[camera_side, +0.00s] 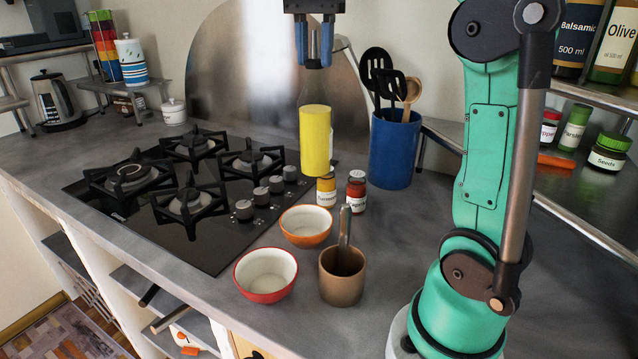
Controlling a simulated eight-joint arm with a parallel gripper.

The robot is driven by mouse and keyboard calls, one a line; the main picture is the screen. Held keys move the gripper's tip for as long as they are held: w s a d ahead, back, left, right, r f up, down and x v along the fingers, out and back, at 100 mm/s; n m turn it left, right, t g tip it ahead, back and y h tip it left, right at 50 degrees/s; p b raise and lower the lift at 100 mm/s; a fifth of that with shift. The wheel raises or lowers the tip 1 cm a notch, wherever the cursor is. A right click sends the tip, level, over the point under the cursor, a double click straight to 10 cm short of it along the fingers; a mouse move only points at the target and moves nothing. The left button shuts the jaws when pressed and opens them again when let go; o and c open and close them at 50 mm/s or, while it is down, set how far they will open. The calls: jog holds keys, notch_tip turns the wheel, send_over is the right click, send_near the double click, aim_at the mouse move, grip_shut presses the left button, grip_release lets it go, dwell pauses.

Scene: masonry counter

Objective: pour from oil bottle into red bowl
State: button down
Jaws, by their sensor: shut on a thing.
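The oil bottle (316,138) is clear glass with yellow oil in its lower part. It is upright at the back of the counter, by the right rear corner of the cooktop. My gripper (314,52) is at the top of the picture, its blue fingers shut on the bottle's neck. I cannot tell whether the bottle's base touches the counter. The red bowl (266,290) is white inside and stands at the front of the counter. It is in front of and to the left of the bottle, well apart from it.
An orange bowl (306,238) stands behind the red bowl. A brown mortar with pestle (341,284) is to its right. Two spice jars (356,192) stand near the bottle. A blue utensil crock (392,155) is right of the bottle, the black cooktop (205,240) left.

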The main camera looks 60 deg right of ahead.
jog(key=w+a+f+n, duration=0.2)
jog(key=a+n, duration=0.4)
jog(key=n, duration=0.5)
jog(key=w+a+f+n, duration=0.2)
jog(key=a+f+n, duration=0.2)
jog(key=n, duration=0.7)
jog(key=w+a+f+n, duration=0.2)
jog(key=w+a+n, duration=0.1)
jog(key=a+n, duration=0.6)
jog(key=shift+f+n, duration=0.4)
jog(key=shift+n, duration=1)
jog(key=shift+w, duration=0.1)
jog(key=s+d+f+t+y, duration=0.1)
jog(key=s+f+t+y, duration=0.1)
jog(key=f, duration=0.4)
jog(key=s+d+f+t+y, duration=0.2)
jog(key=f+t+y, duration=0.2)
jog(key=f+t, duration=0.2)
jog(key=shift+d+f+y, duration=0.2)
jog(key=shift+f+y, duration=0.1)
jog(key=shift+f, duration=0.1)
jog(key=shift+s+f+t, duration=0.1)
jog(key=shift+f+t, duration=0.2)
jog(key=shift+f, duration=0.05)
